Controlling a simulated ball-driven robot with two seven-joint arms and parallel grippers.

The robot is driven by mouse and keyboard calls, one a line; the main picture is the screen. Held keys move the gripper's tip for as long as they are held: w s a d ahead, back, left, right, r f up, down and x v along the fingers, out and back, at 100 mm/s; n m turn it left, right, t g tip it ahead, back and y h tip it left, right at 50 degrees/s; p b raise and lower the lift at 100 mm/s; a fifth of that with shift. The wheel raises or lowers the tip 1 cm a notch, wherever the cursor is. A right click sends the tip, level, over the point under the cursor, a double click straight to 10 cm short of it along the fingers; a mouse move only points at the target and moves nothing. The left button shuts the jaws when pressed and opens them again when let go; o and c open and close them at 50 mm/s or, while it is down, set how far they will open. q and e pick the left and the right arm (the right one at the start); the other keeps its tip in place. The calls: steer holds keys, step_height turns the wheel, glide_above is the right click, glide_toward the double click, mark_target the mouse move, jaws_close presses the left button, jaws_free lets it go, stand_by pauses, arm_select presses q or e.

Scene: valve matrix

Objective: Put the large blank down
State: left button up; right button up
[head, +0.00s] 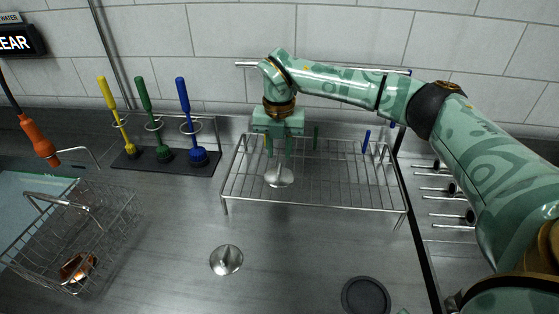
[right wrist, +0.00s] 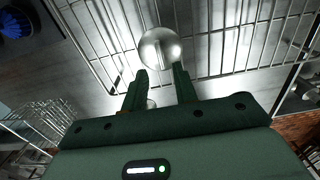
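A shiny silver disc (head: 279,178), which looks like the large blank, is at the left part of the wire rack, below my right gripper (head: 279,156). It also shows in the right wrist view (right wrist: 160,48), at and just beyond the fingertips. My right gripper (right wrist: 160,72) points down, with its two fingers apart and a clear gap between them. I cannot tell whether the fingers touch the disc, and its underside is hidden. The wire rack (head: 330,196) stands on the steel counter. My left gripper is not in view.
Yellow, green and blue brushes (head: 183,110) stand in a holder at the back left. A wire basket (head: 110,215) is at the left. A silver cone-shaped piece (head: 226,260) and a dark round disc (head: 366,297) lie on the front counter. Several valve stems (head: 452,188) line the right side.

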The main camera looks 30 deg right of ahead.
mark_target(279, 169)
step_height(279, 169, up, 6)
steer(key=shift+r+p, duration=0.2)
steer(key=shift+p, duration=0.15)
steer(key=shift+o, duration=0.4)
stand_by(1.0)
